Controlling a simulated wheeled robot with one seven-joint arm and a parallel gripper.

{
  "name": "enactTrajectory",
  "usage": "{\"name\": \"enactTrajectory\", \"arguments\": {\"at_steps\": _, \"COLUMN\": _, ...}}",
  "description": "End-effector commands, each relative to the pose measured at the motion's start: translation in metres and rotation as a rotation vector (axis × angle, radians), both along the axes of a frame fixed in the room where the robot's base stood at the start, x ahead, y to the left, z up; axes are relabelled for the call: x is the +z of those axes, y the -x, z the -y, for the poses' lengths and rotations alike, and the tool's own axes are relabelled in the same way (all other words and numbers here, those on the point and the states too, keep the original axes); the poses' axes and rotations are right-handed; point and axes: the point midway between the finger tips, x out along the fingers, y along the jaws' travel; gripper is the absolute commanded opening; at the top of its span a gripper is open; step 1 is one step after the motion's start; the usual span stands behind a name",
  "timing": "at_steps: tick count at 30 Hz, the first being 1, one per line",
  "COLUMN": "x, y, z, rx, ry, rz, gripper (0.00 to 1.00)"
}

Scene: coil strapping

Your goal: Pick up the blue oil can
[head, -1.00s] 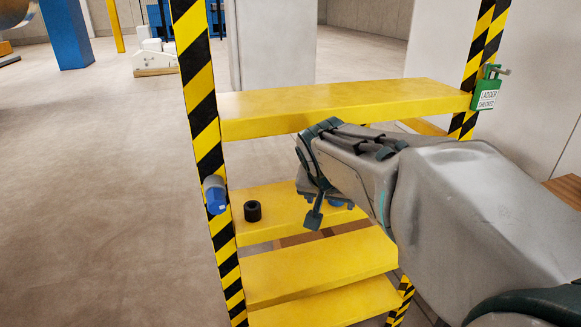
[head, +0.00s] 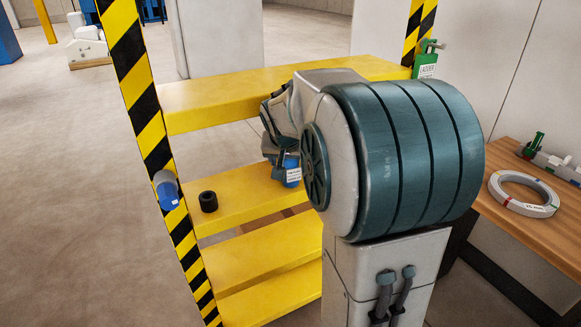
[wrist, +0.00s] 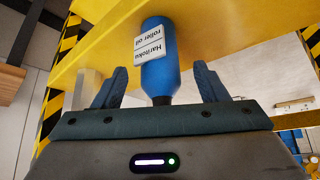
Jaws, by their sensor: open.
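The blue oil can (wrist: 160,78) shows in the middle of the wrist view, with a white label reading "Haritoku roller oil" upside down. Its neck points toward my gripper. My gripper (wrist: 159,80) is open, with one finger on each side of the can and a gap visible on both sides. In the head view the can (head: 292,177) is at a yellow step (head: 240,196), partly hidden by my arm. My gripper (head: 279,158) is beside it there, mostly hidden by my arm.
A black ring (head: 208,201) sits on the same step. A blue and grey cylinder (head: 167,192) is at the striped left post (head: 137,75). A higher yellow step (head: 215,98) lies above. A wooden bench (head: 500,222) with a white coil (head: 524,194) stands at right.

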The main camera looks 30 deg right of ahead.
Motion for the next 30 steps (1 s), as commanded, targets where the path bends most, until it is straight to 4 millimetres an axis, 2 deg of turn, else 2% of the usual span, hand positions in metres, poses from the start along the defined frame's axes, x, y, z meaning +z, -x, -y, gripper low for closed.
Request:
{"name": "enactTrajectory", "arguments": {"at_steps": 4, "x": -0.0145, "y": -0.0076, "z": 0.0047, "rx": 0.000, "ry": -0.001, "rz": -0.001, "gripper": 0.67}}
{"name": "enactTrajectory", "arguments": {"at_steps": 12, "x": -0.0165, "y": -0.0090, "z": 0.0053, "rx": 0.001, "ry": 0.000, "rz": 0.001, "gripper": 0.67}}
{"name": "enactTrajectory", "arguments": {"at_steps": 14, "x": -0.0164, "y": -0.0089, "z": 0.0053, "rx": 0.001, "ry": 0.000, "rz": 0.001, "gripper": 0.53}}
{"name": "enactTrajectory", "arguments": {"at_steps": 18, "x": -0.0163, "y": -0.0089, "z": 0.0052, "rx": 0.001, "ry": 0.000, "rz": 0.001, "gripper": 0.14}}
{"name": "enactTrajectory", "arguments": {"at_steps": 30, "x": -0.0107, "y": -0.0092, "z": 0.0054, "rx": 0.000, "ry": 0.000, "rz": 0.003, "gripper": 0.13}}
